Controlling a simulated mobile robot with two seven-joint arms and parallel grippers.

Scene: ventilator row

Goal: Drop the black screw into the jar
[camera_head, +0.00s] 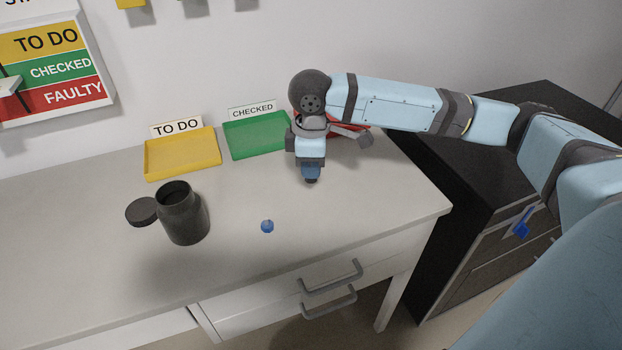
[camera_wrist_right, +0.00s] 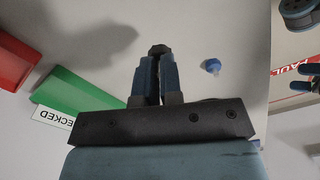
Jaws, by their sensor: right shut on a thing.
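The jar (camera_head: 185,220) is dark grey, open and upright on the white table, left of centre. Its lid (camera_head: 141,211) rests beside it to the left. My right gripper (camera_head: 311,174) is above the table, to the right of the jar and in front of the green tray. In the wrist view the right gripper (camera_wrist_right: 154,75) is shut on a small dark thing, the black screw (camera_wrist_right: 157,49), which shows at the fingertips. The screw cannot be made out in the head view.
A small blue screw (camera_head: 267,226) is on the table, also in the wrist view (camera_wrist_right: 212,66). A yellow tray (camera_head: 150,171), a green tray (camera_head: 232,151) and a partly hidden red tray (camera_wrist_right: 14,60) line the wall. A dark cabinet (camera_head: 470,195) adjoins the right side.

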